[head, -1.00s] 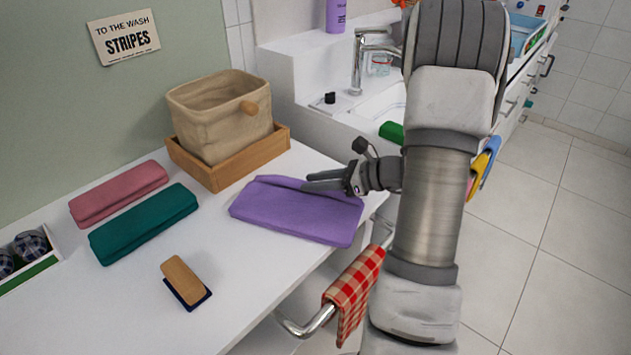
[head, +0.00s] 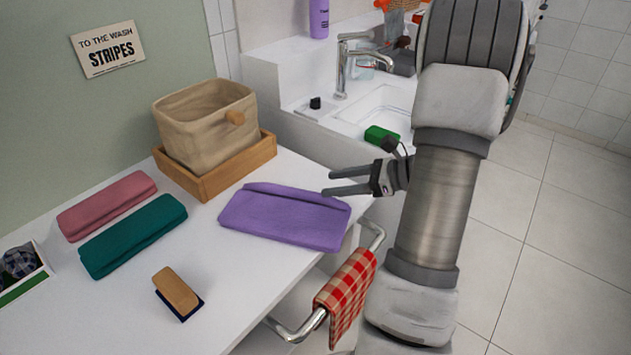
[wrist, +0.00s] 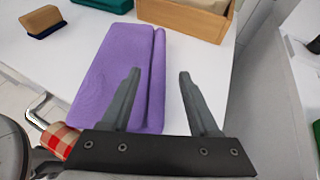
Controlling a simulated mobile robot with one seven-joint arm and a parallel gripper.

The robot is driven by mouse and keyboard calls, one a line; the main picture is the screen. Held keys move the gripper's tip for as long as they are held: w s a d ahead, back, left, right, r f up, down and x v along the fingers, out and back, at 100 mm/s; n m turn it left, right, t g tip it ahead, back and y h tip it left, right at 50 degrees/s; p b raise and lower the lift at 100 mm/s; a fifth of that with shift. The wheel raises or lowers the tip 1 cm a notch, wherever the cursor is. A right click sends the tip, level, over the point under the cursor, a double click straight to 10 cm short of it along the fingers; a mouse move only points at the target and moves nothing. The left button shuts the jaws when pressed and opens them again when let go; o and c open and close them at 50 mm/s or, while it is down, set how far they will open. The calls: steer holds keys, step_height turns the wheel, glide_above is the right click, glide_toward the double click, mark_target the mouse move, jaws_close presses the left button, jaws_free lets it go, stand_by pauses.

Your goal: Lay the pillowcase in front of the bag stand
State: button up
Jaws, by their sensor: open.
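A folded purple cloth, which I take as the pillowcase (head: 285,218), lies flat on the white counter in front of the wooden bag stand (head: 222,180). A beige canvas bag (head: 205,130) with a wooden knob sits in the stand. My gripper (head: 327,183) is open and empty at the right end of the purple cloth, apart from it as far as I can tell. In the wrist view the purple cloth (wrist: 105,85) shows to the left of and behind my open fingers (wrist: 160,74), and a corner of the stand (wrist: 200,22) shows at the top.
Pink (head: 108,205) and teal (head: 133,235) folded cloths and a brush (head: 176,290) lie left on the counter. A rail with a red checked cloth (head: 346,292) runs along the front edge. The sink (head: 378,108) and tap are behind my arm.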

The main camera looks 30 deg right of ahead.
steer(key=shift+v, duration=1.65)
steer(key=a+n+g, duration=0.1)
steer(key=a+n, duration=0.1)
steer(key=s+a+r+n+g+h+p, duration=0.1)
steer(key=a+n+g, duration=0.1)
steer(key=n, duration=0.1)
steer(key=a+r+n+g+h, duration=0.1)
steer(key=a+n+g, duration=0.1)
steer(key=shift+s+a+r, duration=0.2)
steer(key=shift+s+a, duration=0.1)
steer(key=shift+s, duration=0.05)
steer(key=s+a+r+n+g+h, duration=0.15)
steer(key=a+r+n+h, duration=0.25)
steer(key=r+n+h, duration=0.45)
steer(key=s+a+r+n+t+y, duration=0.2)
steer(key=s+a+n, duration=0.8)
steer(key=a+n, duration=0.2)
step_height(320, 180, up, 14)
steer(key=p, duration=1.3)
steer(key=shift+a+r+p, duration=0.15)
steer(key=shift+a+p, duration=0.05)
steer(key=shift+p, duration=0.15)
steer(key=shift+h, duration=0.25)
